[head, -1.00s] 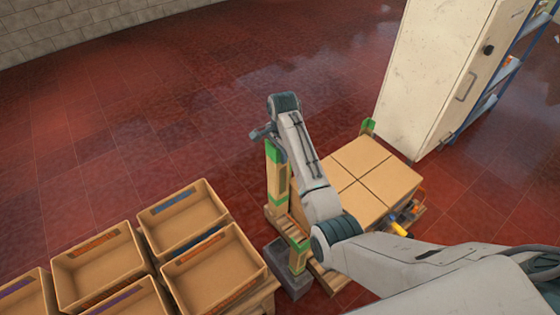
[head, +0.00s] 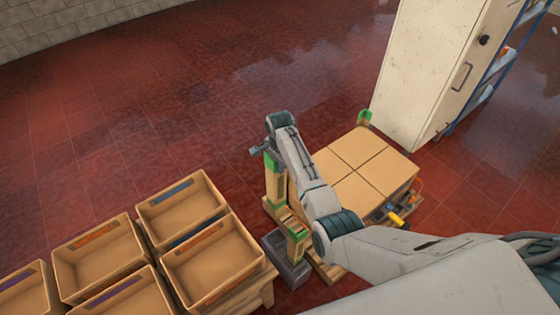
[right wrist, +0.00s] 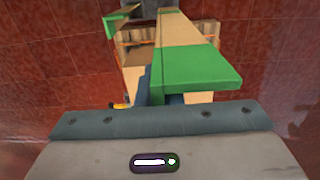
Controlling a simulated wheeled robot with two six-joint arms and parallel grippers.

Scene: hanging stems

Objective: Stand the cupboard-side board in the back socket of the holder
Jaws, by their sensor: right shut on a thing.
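My right gripper (head: 266,148) is shut on the upper end of a tan board (head: 273,184) with green ends, which hangs roughly upright in the head view. In the right wrist view this board (right wrist: 187,30) runs away from the camera, its green end (right wrist: 190,68) nearest. The dark grey holder (head: 288,272) stands on the floor below. Another green-banded board (head: 296,248) stands at the holder. Whether the held board's lower end is inside a socket is hidden. A green-topped piece (head: 365,118) stands near the cupboard. My left gripper is out of view.
A pallet of tan boxes (head: 360,165) is right of the holder, partly behind my right arm. Open crates (head: 210,262) stand at the lower left. A pale cupboard (head: 430,70) is at the upper right. The red floor behind is clear.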

